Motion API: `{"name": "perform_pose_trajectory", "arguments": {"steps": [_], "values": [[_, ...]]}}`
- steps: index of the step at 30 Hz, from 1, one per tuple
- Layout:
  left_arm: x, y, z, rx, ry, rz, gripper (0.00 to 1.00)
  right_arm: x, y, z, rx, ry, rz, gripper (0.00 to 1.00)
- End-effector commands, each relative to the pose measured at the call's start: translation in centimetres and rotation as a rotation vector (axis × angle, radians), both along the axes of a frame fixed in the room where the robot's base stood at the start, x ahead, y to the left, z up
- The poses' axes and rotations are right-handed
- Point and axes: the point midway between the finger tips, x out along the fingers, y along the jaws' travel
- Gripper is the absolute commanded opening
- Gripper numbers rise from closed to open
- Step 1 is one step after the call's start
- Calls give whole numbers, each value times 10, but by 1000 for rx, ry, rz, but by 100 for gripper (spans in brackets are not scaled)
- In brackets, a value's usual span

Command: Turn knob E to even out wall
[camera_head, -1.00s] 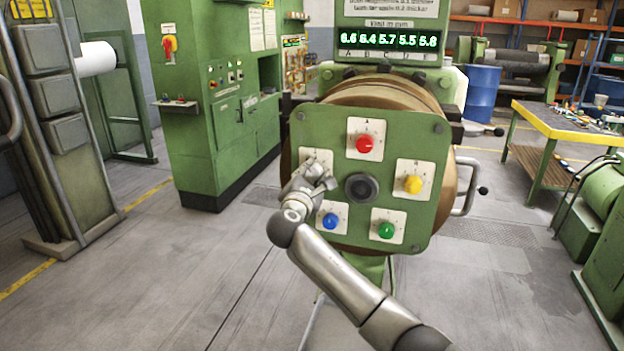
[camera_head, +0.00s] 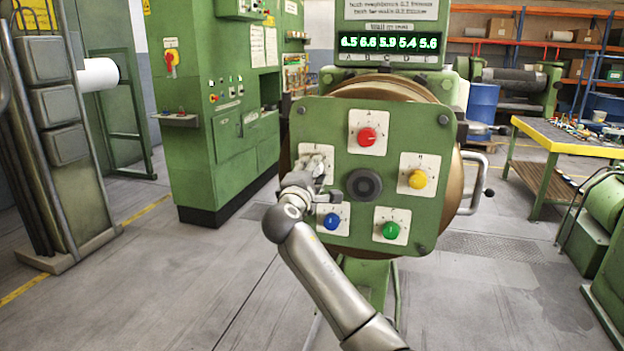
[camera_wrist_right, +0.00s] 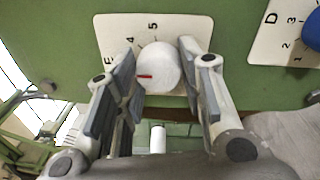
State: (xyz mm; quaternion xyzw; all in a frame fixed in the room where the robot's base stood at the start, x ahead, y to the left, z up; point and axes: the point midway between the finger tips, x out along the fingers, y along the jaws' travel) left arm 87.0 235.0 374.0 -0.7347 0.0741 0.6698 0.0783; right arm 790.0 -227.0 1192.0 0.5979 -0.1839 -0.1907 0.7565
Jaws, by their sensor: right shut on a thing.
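The green die plate (camera_head: 365,235) holds several coloured knobs on white dials. Knob E (camera_wrist_right: 160,66) is white with a red mark pointing left in the right wrist view; the digits 4 and 5 show on its dial (camera_wrist_right: 185,28), other digits are hidden. My right gripper (camera_wrist_right: 155,88) has its fingers on both sides of knob E and is shut on it. In the head view the gripper (camera_head: 312,180) partly covers that dial at the plate's left. The display (camera_head: 388,42) reads 6.5, 6.6, 5.9, 5.4, 5.6 above letters A to E. My left gripper is not in view.
The blue knob (camera_head: 331,221) on dial D sits just below right of my right gripper. Red (camera_head: 367,137), yellow (camera_head: 417,179) and green (camera_head: 391,230) knobs are further right.

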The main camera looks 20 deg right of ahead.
Motion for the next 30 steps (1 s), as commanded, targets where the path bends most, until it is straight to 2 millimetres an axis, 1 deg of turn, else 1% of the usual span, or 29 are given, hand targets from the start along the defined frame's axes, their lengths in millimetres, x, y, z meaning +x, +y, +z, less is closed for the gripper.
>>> {"name": "perform_pose_trajectory", "arguments": {"steps": [1, 15, 16, 20, 21, 30], "values": [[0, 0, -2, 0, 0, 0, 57, 0, 0, -2, 8, -2, 0, 12], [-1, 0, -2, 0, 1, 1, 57, 0, 0, -2, 18, -7, -1, 12], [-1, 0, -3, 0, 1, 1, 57, 0, 0, -2, 18, -7, -1, 40], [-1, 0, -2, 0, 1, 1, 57, 0, 0, -1, 17, -8, 0, 56], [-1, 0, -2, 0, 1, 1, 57, 0, 0, -1, 17, -8, 0, 58], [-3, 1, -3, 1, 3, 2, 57, -1, 0, -1, 16, -10, 0, 58]]}}
